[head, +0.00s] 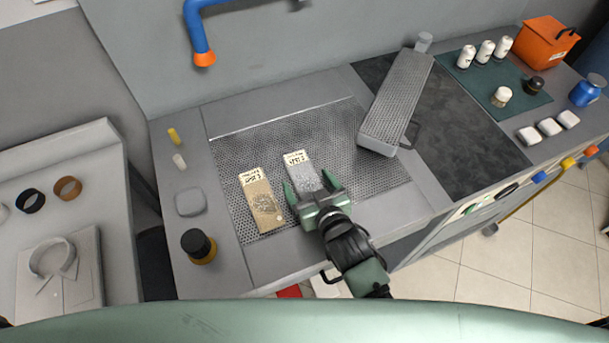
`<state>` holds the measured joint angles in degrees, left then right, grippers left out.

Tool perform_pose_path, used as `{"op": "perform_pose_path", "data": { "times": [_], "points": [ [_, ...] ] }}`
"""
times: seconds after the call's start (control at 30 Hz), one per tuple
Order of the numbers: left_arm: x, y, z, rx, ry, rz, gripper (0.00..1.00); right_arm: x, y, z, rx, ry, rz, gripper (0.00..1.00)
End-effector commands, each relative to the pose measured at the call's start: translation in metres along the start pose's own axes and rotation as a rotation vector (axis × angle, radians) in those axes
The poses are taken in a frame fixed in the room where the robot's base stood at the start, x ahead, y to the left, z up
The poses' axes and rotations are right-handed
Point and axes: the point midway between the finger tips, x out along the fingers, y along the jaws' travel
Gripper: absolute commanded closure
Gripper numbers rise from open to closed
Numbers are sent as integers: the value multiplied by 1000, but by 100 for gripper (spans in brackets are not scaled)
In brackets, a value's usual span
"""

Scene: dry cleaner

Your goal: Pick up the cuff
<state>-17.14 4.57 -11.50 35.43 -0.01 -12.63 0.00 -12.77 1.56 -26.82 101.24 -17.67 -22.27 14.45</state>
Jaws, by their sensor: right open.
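Two flat, tagged pieces lie on a perforated metal panel in the worktop: a tan piece (262,208) on the left and a grey piece (303,176) on the right. Each has a pale label with dark writing at its far end. Which one is the cuff I cannot tell from the picture. My right gripper (309,184) is open, its fingers on either side of the grey piece; the palm hides its near end. Whether the fingers touch it I cannot tell. My left gripper is not in view.
A long perforated box (398,98) stands right of the panel (335,125). A dark jar (197,245) and grey block (189,202) stand left. A side table (110,220) holds a pale collar-shaped band (68,262) and rings. Bottles and an orange case (543,45) are far right.

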Motion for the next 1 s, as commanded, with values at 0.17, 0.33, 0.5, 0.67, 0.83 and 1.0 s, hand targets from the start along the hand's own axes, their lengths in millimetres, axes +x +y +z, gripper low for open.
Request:
{"op": "perform_pose_path", "data": {
  "times": [0.17, 0.33, 0.5, 0.67, 0.83, 1.0],
  "points": [
    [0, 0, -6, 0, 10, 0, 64, 0, 0, 0, 0, 0, 0, 15],
    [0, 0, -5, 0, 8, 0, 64, 0, 0, 0, 0, 0, 0, 62],
    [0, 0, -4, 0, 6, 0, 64, 0, 0, 0, 0, 0, 0, 80],
    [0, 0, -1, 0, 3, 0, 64, -1, 0, -1, 0, 1, 0, 80],
    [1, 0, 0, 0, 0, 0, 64, -4, 0, -10, 0, 2, 1, 80],
    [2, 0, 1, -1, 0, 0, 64, -15, 0, -38, 1, 7, 0, 80]
  ]
}}
